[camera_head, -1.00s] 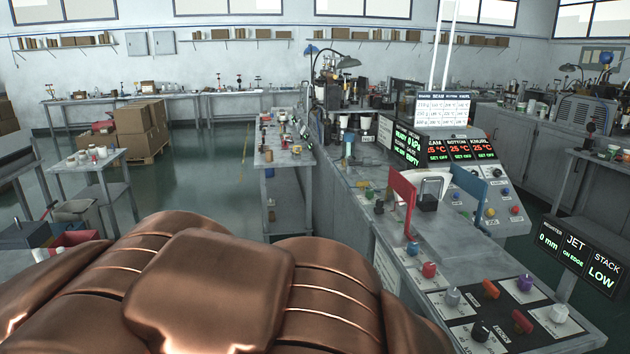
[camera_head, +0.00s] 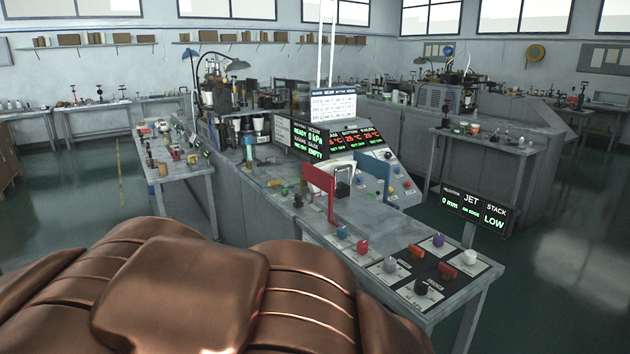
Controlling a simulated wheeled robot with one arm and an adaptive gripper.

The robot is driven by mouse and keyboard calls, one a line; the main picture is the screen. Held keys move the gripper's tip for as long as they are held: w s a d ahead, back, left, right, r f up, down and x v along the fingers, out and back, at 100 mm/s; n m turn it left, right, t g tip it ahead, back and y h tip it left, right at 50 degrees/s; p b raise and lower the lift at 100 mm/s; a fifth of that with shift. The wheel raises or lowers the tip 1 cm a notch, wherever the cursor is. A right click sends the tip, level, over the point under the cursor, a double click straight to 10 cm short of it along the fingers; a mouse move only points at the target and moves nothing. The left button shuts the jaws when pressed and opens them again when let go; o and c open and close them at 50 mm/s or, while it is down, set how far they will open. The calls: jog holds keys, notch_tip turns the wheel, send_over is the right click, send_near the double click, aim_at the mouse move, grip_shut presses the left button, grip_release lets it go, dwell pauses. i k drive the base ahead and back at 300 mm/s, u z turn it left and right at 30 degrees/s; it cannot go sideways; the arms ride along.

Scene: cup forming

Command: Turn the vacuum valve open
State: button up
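A control plate with several knobs lies on the front end of the long grey bench (camera_head: 295,216). It carries a blue knob (camera_head: 342,232), a red knob (camera_head: 362,246), a grey knob (camera_head: 390,264), a black knob (camera_head: 421,287), a purple knob (camera_head: 438,240), a white knob (camera_head: 469,257) and two red-orange levers, one nearer the back (camera_head: 416,250) and one nearer the front (camera_head: 446,270). The labels are too small to read, so I cannot tell which is the vacuum valve. A dark display (camera_head: 309,141) reads 0 kPa and EMPTY. My gripper is not in view.
A red upright frame (camera_head: 319,190) and a sloped console (camera_head: 372,165) stand on the bench behind the knobs. A JET display (camera_head: 474,209) stands on a post at the bench's right. A side table (camera_head: 180,172) is at left. Floor is clear at far right and left.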

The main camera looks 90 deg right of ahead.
aim_at(274, 183)
jog(key=z, duration=2.3)
jog(key=i, duration=1.8)
jog(key=u, duration=0.5)
